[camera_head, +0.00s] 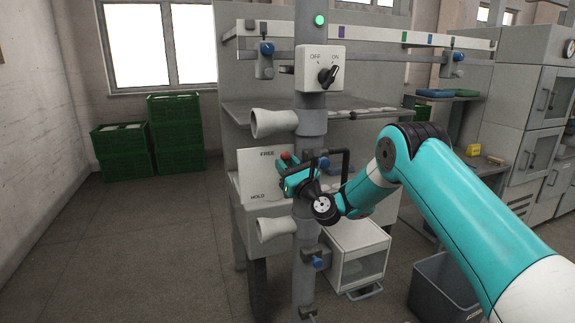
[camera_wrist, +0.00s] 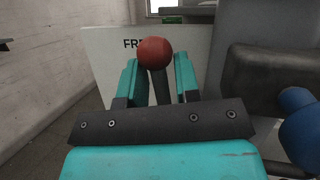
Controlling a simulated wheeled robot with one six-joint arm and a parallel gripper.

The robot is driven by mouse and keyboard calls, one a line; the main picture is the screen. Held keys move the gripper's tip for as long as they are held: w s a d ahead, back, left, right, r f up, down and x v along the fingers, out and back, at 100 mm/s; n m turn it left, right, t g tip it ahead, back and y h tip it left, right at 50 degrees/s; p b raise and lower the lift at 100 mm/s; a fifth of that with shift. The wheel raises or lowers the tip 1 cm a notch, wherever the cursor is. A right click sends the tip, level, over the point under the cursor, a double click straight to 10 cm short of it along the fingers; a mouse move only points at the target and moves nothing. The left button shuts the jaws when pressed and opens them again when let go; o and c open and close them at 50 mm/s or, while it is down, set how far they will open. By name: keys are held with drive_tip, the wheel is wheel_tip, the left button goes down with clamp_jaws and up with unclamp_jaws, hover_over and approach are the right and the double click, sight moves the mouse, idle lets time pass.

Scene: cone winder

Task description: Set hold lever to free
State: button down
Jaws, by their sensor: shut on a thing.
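The hold lever has a red ball knob, seen small in the head view (camera_head: 285,156) and large in the wrist view (camera_wrist: 154,53). Its dark shaft (camera_wrist: 160,86) stands between my teal fingers. My gripper (camera_head: 289,170) is shut on the lever just below the knob. The white label plate (camera_head: 252,177) behind it reads FREE at the top and HOLD at the bottom. The knob is close to the FREE end, just right of and below that word in the head view. The lever's pivot is hidden by my gripper.
A dark switch (camera_head: 328,76) on a white OFF/ON box sits above on the grey post. Two pale cones (camera_head: 272,123) (camera_head: 278,228) stick out left of the post, above and below my gripper. A blue knob (camera_wrist: 299,112) is close on the right in the wrist view.

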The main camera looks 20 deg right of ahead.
drive_tip(key=c, duration=1.1)
unclamp_jaws()
drive_tip(key=shift+c, duration=0.2)
drive_tip(key=b+v, duration=1.7)
drive_tip(key=b, duration=0.6)
drive_tip(key=shift+s, duration=0.25)
drive_tip(key=shift+d, duration=0.1)
